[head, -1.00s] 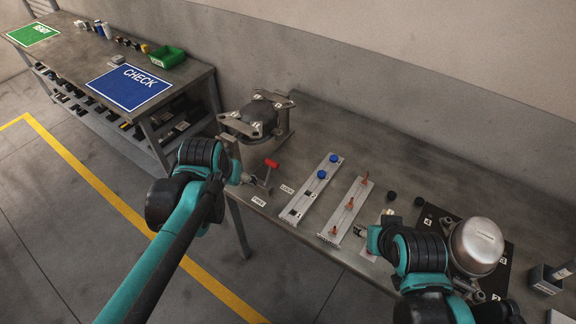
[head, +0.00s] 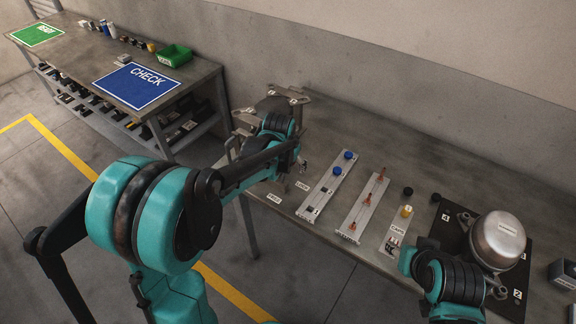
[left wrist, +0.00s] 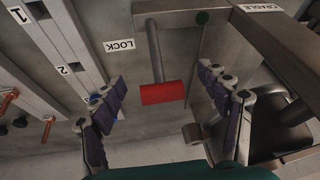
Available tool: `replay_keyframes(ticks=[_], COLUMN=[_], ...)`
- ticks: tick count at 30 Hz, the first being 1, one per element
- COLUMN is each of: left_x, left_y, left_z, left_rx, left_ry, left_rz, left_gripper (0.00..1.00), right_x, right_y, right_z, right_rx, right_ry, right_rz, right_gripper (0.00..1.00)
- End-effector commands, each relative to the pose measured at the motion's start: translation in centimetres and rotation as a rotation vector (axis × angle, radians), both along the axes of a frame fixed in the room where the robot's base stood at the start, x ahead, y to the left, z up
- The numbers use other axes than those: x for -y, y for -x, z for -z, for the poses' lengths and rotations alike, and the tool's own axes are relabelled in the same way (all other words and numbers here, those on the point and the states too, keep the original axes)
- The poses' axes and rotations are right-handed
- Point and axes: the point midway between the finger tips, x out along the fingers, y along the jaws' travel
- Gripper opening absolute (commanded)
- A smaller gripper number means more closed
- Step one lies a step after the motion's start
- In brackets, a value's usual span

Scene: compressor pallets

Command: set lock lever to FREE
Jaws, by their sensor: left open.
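The lock lever (left wrist: 154,52) has a grey rod with a red grip (left wrist: 162,93), seen in the left wrist view. The LOCK label (left wrist: 120,45) lies on the table to its left there. My left gripper (left wrist: 162,77) is open, with one purple-padded finger on each side of the red grip and gaps between.
The compressor cradle (head: 243,118) stands behind the left gripper. Two rails lie to the right, one with blue caps (head: 337,171), one with orange pins (head: 370,194). A silver dome (head: 498,238) sits on a black mat.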

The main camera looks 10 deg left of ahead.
Motion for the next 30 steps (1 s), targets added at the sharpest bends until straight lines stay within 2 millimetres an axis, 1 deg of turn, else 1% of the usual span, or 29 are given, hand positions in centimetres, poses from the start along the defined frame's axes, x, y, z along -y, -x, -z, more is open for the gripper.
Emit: replay_keyframes(ticks=[1, 3, 10, 11, 12, 14, 15, 17, 18, 19, 30], left_x=[-0.01, -0.02, -0.03, -0.03, -0.03, -0.02, -0.02, -0.02, -0.02, -0.02, -0.02], left_y=[-0.14, -0.24, -0.25, -0.25, -0.25, -0.25, -0.25, -0.25, -0.24, -0.24, -0.16], left_z=[0.4, 0.58, 0.56, 0.56, 0.55, 0.55, 0.55, 0.55, 0.55, 0.55, 0.54], left_rx=[0.0, 0.0, 0.0, 0.0, 0.0, 0.0, 0.0, 0.0, 0.0, 0.0, 0.006], left_ry=[0.0, 0.0, 0.0, 0.0, 0.0, 0.0, 0.0, 0.0, 0.0, 0.0, 0.002], left_rz=[0.0, 0.0, 0.0, 0.0, 0.0, 0.0, 0.0, 0.0, 0.0, 0.0, 0.0], left_gripper=[0.76, 0.76, 0.76, 0.7, 0.6, 0.44, 0.33, 0.18, 0.07, 0.02, 0.0], right_x=[0.0, 0.0, 0.0, 0.0, 0.0, 0.0, 0.0, 0.0, 0.0, 0.0, 0.0], right_y=[0.0, 0.0, 0.0, 0.0, 0.0, 0.0, 0.0, -0.01, -0.01, -0.01, 0.0], right_z=[0.19, 0.23, 0.17, 0.17, 0.17, 0.17, 0.17, 0.18, 0.18, 0.18, 0.21], right_rx=[0.0, 0.0, 0.0, 0.0, 0.0, 0.0, 0.0, 0.0, 0.0, 0.0, 0.0], right_ry=[0.0, 0.0, 0.0, 0.0, 0.0, 0.0, 0.0, 0.0, 0.0, 0.0, 0.0], right_rz=[0.0, 0.0, 0.0, 0.0, 0.0, 0.0, 0.0, 0.0, 0.0, 0.0, 0.0], right_gripper=[0.45, 0.45, 0.45, 0.45, 0.45, 0.45, 0.45, 0.45, 0.45, 0.45, 0.45])
